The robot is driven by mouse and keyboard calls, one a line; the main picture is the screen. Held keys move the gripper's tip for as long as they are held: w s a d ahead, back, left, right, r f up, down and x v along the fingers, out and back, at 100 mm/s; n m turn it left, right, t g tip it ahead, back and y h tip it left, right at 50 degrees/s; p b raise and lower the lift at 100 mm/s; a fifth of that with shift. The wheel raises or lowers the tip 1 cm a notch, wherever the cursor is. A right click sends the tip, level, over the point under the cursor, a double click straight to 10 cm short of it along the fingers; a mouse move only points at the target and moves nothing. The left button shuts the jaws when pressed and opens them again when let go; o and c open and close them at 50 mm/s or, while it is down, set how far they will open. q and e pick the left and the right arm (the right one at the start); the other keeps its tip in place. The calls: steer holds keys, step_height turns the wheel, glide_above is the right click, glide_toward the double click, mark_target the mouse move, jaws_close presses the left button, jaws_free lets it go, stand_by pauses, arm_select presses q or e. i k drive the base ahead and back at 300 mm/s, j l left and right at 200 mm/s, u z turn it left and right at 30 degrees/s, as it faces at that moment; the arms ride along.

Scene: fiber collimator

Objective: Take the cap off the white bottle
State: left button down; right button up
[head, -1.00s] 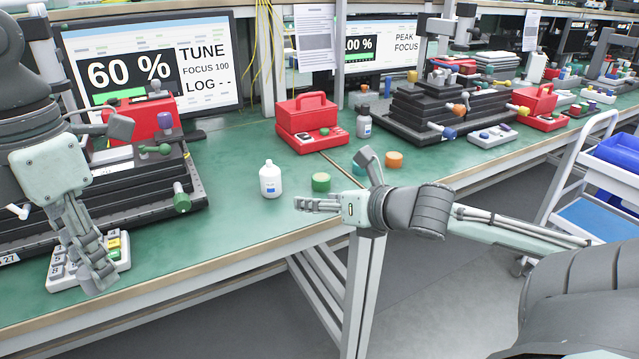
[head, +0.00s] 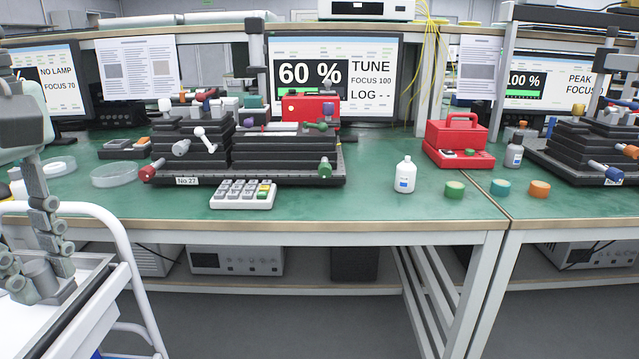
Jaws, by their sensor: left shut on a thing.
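The white bottle (head: 404,176) stands upright on the green bench in the middle right, with a blue mark on its front. Its top is narrow and white; I cannot tell whether that is a cap or the bare neck. My left gripper (head: 40,288) is at the far left, pointing down over the grey cart, far from the bottle. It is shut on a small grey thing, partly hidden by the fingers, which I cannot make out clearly. My right gripper is out of view.
Green (head: 454,189), teal (head: 500,187) and orange (head: 540,188) round pieces lie right of the bottle. A red case (head: 457,138) and a second bottle (head: 514,154) stand behind. A keypad (head: 243,194) lies left. The cart's white rail (head: 125,245) rises at left.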

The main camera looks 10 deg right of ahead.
mark_target(405, 173)
steer(key=i+l+z, duration=0.1)
steer(key=z, duration=1)
steer(key=i+l, duration=0.15)
steer(key=i, duration=0.3)
steer(key=i+l, duration=0.2)
steer(key=i, duration=0.2)
steer(key=i+l, duration=0.15)
steer(key=i, duration=0.3)
